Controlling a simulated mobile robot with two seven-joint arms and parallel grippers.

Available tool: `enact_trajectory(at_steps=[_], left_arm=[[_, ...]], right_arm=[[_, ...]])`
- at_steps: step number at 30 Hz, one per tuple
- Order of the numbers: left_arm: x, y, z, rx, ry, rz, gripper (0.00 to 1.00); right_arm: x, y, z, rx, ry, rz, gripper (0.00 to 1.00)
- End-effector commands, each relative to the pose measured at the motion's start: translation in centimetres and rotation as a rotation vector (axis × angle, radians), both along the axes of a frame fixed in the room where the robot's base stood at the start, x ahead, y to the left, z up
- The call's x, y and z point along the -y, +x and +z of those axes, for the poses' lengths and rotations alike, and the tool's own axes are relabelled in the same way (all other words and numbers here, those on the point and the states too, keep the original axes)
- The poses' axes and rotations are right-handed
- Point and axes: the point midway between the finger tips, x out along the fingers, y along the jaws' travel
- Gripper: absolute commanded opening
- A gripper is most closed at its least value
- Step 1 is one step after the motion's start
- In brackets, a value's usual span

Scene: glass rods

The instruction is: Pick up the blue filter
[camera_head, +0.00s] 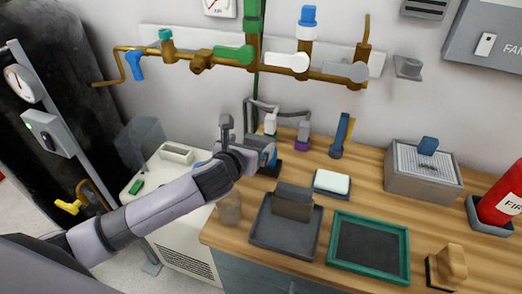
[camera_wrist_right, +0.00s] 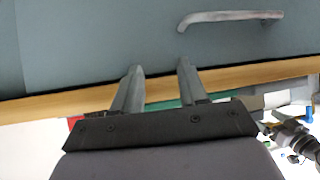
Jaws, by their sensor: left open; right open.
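Several blue things show in the head view, and I cannot tell for sure which is the filter. A small blue block (camera_head: 428,145) sits on top of the slatted metal box at the right. A blue cap (camera_head: 308,15) tops a white fitting on the wall pipe. A slim blue upright piece (camera_head: 342,130) stands at the back of the wooden counter. My left gripper (camera_head: 266,152) is over the counter's left part, left of the upright piece, its fingers partly hidden. My right gripper (camera_wrist_right: 160,68) is open and empty in the right wrist view, fingers apart before a grey-blue cabinet front.
On the counter are a dark tray (camera_head: 256,232) with a brown block, a green-framed tray (camera_head: 403,272), a white pad (camera_head: 332,182) and the metal box (camera_head: 400,188). A red extinguisher (camera_head: 503,195) stands far right. A drawer handle (camera_wrist_right: 230,16) shows in the wrist view.

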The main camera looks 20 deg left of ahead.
Motion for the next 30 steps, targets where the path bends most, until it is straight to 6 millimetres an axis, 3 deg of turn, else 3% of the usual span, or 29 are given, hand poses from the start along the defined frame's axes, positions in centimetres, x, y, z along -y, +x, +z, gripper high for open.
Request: enact_trajectory(at_steps=[16,28,29,30], left_arm=[[0.3,4.4,-2.3,0.001,-0.002,0.001,1.00],[0.4,5.1,-2.6,0.001,-0.002,-0.001,1.00],[0.4,5.1,-2.6,0.001,-0.002,-0.001,0.94],[0.4,5.1,-2.6,0.001,-0.002,-0.001,0.80]], right_arm=[[0.0,0.0,0.1,-0.002,-0.001,0.002,0.43],[0.0,0.1,0.2,0.000,-0.001,0.002,0.43],[0.0,0.1,0.2,0.000,-0.001,0.002,0.43],[0.0,0.1,0.2,0.000,-0.001,0.002,0.43]])
